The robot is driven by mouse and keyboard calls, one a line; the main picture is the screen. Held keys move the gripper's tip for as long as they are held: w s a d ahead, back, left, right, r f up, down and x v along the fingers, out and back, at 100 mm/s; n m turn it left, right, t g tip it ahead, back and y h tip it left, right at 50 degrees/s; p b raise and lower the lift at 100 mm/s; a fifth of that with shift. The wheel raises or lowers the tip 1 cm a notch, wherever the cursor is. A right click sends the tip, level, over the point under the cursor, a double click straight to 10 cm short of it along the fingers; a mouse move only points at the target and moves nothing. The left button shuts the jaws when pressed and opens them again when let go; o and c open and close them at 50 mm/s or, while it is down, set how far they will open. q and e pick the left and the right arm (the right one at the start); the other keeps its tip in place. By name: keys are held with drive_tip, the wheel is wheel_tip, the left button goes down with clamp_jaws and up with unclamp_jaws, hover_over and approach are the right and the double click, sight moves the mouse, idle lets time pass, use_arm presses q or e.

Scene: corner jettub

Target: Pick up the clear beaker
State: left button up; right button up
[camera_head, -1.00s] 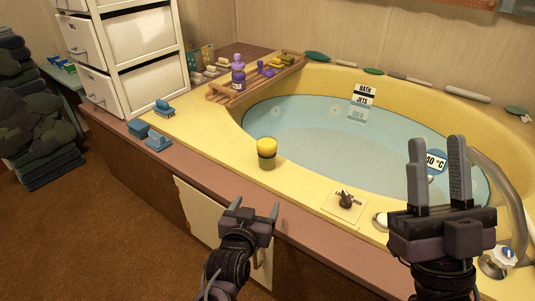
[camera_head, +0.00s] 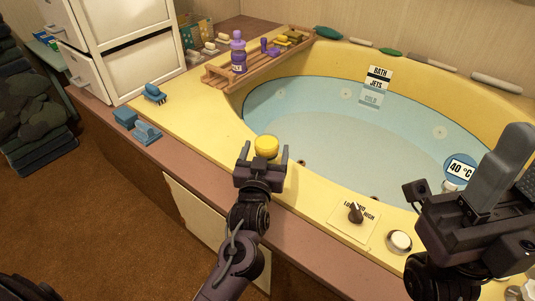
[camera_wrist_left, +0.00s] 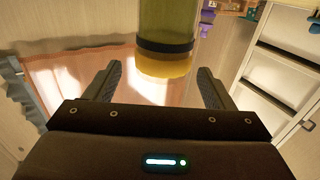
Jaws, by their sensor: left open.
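The beaker (camera_head: 266,146) stands on the tub's yellow rim. Its yellow top shows just beyond my left gripper, which hides most of its body in the head view. In the left wrist view the beaker (camera_wrist_left: 165,48) appears inverted, with a yellow end, a dark band and a see-through olive body. My left gripper (camera_head: 264,154) is open. Its fingers (camera_wrist_left: 159,72) point toward the beaker, which lines up with the gap between them; I cannot tell whether they touch it. My right gripper (camera_head: 514,165) is at the right edge, partly cut off.
The blue-water tub (camera_head: 340,140) lies behind the beaker. A wooden tray (camera_head: 225,77) with a purple bottle (camera_head: 238,52) stands at the back. Blue brushes (camera_head: 146,132) lie on the left ledge. A control knob (camera_head: 355,213) and a round button (camera_head: 399,241) are right of the beaker.

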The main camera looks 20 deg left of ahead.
sight(268, 136)
use_arm(q)
drive_tip(key=w, duration=0.1)
drive_tip(key=w+b, duration=0.1)
drive_tip(key=w, duration=0.1)
drive_tip(key=w+a+b, duration=0.1)
drive_tip(key=w, duration=0.1)
drive_tip(key=shift+w+f, duration=0.1)
drive_tip(key=shift+w, duration=0.1)
drive_tip(key=c, duration=1.2)
